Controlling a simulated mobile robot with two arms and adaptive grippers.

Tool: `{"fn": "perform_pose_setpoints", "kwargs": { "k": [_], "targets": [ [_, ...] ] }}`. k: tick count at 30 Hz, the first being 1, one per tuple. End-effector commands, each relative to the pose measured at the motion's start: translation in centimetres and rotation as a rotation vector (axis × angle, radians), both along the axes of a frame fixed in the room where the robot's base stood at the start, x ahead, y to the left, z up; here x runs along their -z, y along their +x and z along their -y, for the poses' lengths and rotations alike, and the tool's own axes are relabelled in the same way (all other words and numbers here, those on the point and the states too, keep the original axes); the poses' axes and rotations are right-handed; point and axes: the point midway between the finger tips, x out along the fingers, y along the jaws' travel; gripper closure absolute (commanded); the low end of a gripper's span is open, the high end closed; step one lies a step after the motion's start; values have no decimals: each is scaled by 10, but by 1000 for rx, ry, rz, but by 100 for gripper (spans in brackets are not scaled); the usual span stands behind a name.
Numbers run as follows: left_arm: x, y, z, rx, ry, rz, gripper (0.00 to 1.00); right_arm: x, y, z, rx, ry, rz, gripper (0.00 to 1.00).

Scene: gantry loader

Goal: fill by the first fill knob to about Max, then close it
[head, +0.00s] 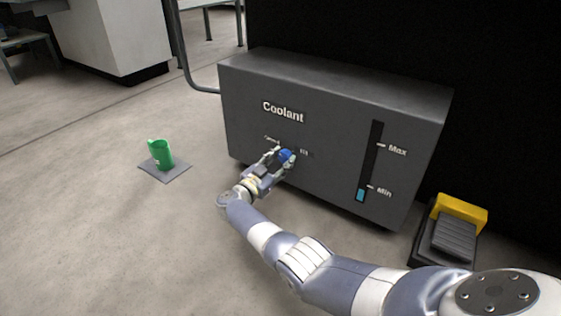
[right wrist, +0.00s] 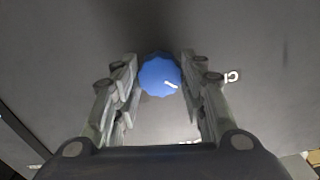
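The dark grey coolant tank (head: 330,85) has a blue fill knob (head: 286,155) low on its front. The knob also shows in the right wrist view (right wrist: 160,75), its white pointer line towards the right and slightly down. The level gauge (head: 370,160) has Max and Min marks; a short cyan column (head: 360,195) stands at its bottom, just below Min. My right gripper (head: 278,157) is at the knob. In the right wrist view its fingers (right wrist: 159,70) are spread on either side of the knob, with narrow gaps. My left gripper is out of view.
A green jug-like container (head: 160,154) stands on a grey mat (head: 178,173) on the floor to the left. A yellow and black foot pedal (head: 458,215) is right of the tank. Small lettering flanks the knob, partly hidden by the gripper. Open floor lies left of my right arm.

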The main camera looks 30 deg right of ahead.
Motion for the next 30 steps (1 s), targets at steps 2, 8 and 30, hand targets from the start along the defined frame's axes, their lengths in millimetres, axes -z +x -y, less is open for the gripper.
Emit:
{"fn": "perform_pose_setpoints", "kwargs": {
  "k": [2, 8, 30],
  "targets": [
    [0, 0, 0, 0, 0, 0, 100, 0, 0, 0, 0, 0, 0, 85],
    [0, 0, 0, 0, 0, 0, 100, 0, 0, 0, 0, 2, 4, 85],
    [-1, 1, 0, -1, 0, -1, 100, 2, 0, -2, -1, 187, 442, 85]
  ]
}}
